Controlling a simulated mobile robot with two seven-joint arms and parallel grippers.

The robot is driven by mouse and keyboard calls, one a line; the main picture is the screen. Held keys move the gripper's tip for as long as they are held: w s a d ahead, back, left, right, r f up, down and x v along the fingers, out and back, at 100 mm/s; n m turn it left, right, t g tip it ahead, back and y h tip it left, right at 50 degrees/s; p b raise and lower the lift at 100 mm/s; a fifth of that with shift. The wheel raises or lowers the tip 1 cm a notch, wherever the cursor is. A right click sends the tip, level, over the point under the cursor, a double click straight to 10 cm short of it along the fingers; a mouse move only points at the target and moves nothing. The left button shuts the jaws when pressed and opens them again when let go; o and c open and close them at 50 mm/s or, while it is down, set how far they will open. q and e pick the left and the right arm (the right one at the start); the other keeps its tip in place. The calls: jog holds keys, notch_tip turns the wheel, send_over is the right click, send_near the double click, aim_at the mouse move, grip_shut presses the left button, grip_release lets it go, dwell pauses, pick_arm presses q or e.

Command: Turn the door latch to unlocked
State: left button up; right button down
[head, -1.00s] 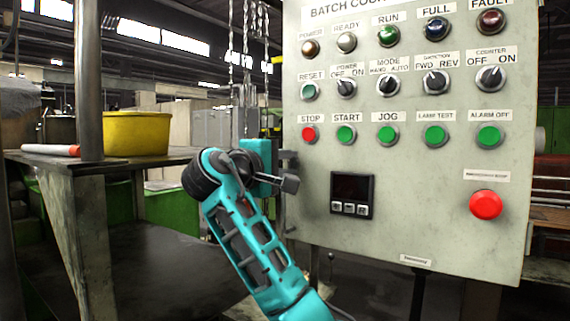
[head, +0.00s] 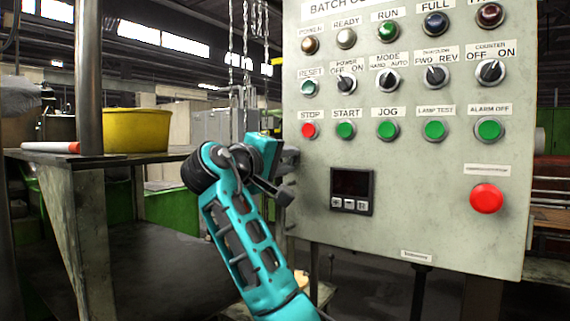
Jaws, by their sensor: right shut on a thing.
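The control panel's door (head: 420,225) faces me, with the latch at its left edge. My right gripper (head: 287,158) is at that edge, beside the panel's side, and is shut on the door latch. The latch is mostly hidden by the fingers and my teal wrist, so its exact angle cannot be made out. The wrist is tilted. My left gripper is out of view.
The panel carries lamps, selector knobs, push buttons, a small display (head: 351,188) and a red stop button (head: 487,198). A yellow tub (head: 136,130) stands on a bench to the left. Chains hang behind my wrist.

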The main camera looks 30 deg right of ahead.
jog(key=m+b, duration=0.1)
jog(key=m, duration=0.2)
jog(key=shift+f+m, duration=0.1)
jog(key=shift+m, duration=0.3)
jog(key=m+b, duration=0.1)
jog(key=m, duration=0.2)
jog(key=shift+m, duration=0.3)
jog(key=m+b, duration=0.1)
jog(key=m, duration=0.3)
jog(key=shift+m, duration=1.2)
jog(key=c, duration=0.9)
grip_release()
